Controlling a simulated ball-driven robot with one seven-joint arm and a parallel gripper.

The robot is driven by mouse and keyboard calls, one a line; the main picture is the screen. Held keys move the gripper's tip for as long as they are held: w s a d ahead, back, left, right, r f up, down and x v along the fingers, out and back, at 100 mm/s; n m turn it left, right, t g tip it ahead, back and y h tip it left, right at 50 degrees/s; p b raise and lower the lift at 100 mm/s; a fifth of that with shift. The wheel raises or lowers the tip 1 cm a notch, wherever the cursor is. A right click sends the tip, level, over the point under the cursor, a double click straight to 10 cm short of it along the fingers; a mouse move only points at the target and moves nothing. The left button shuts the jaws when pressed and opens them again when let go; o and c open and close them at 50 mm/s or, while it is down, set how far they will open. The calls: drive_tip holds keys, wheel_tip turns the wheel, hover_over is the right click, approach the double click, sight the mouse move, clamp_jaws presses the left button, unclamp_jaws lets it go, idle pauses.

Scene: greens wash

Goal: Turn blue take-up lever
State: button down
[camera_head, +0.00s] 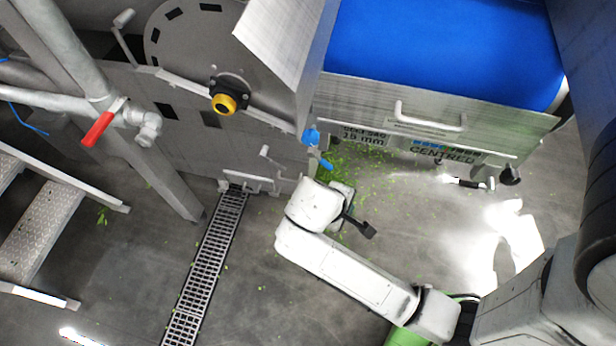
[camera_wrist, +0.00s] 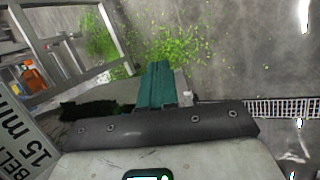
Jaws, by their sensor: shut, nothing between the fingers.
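A small blue lever (camera_head: 311,136) sits at the lower right corner of the grey machine housing, beside the blue belt; a blue tip shows just below it. My gripper shows in the wrist view as teal fingers (camera_wrist: 157,70) pressed together, with nothing between them. In the head view my white arm reaches up to just below the lever, and its wrist hides most of the gripper. Contact between gripper and lever cannot be told. I cannot make out the lever in the wrist view.
A yellow-black knob (camera_head: 224,103) and red-handled valve (camera_head: 98,129) are left of the lever. A steel guard with a handle (camera_head: 430,117) fronts the blue belt (camera_head: 440,50). A floor drain (camera_head: 205,270) and metal steps (camera_head: 40,230) are lower left. Green scraps litter the open floor.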

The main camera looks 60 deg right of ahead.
drive_tip(key=w+d+f+n+g+h+b, duration=0.1)
drive_tip(key=w+d+f+h+b, duration=0.1)
drive_tip(key=w+f+h+b, duration=0.35)
drive_tip(key=n+h+b, duration=0.5)
drive_tip(key=h+b, duration=0.6)
drive_tip(key=b, duration=0.4)
approach(322, 158)
drive_tip(key=w+d+f, duration=0.1)
drive_tip(key=d+f, duration=0.3)
drive_tip(key=shift+t, duration=0.4)
drive_tip(key=shift+s+d+r+p, duration=0.1)
drive_tip(key=shift+s+d+r, duration=0.25)
drive_tip(key=shift+r, duration=0.2)
drive_tip(key=shift+s+d+r+p, duration=0.1)
drive_tip(key=shift+s+d+r, duration=0.15)
drive_tip(key=shift+d+r, duration=0.25)
drive_tip(key=shift+s+d+r+p, duration=0.1)
drive_tip(key=shift+s+d+r, duration=0.2)
drive_tip(key=shift+r, duration=0.3)
